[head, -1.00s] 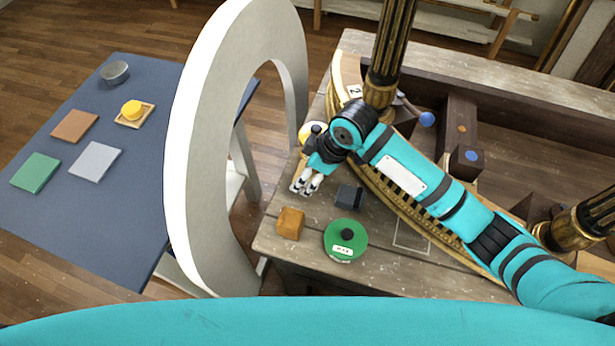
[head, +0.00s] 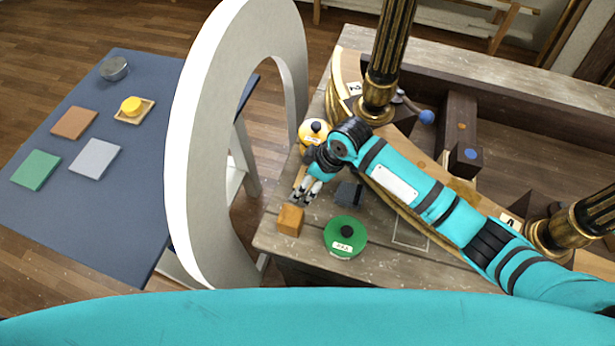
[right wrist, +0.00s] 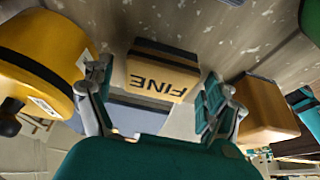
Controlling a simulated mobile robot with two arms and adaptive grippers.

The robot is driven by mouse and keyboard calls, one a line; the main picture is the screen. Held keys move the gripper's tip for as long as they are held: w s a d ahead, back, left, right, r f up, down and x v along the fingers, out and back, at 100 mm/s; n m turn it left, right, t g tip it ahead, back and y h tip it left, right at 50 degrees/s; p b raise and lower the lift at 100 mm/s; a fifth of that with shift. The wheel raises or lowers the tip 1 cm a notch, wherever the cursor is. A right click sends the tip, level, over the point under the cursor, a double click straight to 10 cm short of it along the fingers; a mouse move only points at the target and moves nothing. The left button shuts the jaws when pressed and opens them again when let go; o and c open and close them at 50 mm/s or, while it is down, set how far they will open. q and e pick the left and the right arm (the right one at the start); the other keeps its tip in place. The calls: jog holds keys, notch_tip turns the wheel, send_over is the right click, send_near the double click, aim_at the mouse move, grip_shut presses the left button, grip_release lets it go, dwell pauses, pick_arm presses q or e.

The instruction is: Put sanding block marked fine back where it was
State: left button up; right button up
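The sanding block marked FINE (right wrist: 158,75) is yellow-tan with a dark layer and shows in the right wrist view, its lettering upside down. It lies between the spread fingers of my right gripper (right wrist: 156,100), with a gap on each side. In the head view the right gripper (head: 304,194) is low over the left end of the wooden bench, between a yellow round tin (head: 313,128) and an orange-brown block (head: 290,220). The arm and fingers mostly hide the FINE block there. A pale outlined square (head: 410,233) is on the bench, empty. My left gripper is out of view.
A dark block (head: 347,194) and a green round tin (head: 345,238) stand close right of the gripper. Gilt columns (head: 388,60) rise behind and to the right. A large white arch (head: 200,140) separates the bench from a blue table (head: 90,210) with pads.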

jog(key=shift+r, duration=0.2)
jog(key=shift+d+r, duration=0.15)
jog(key=shift+r, duration=0.15)
jog(key=b+v, duration=0.1)
jog(key=v, duration=1)
jog(key=shift+r, duration=0.1)
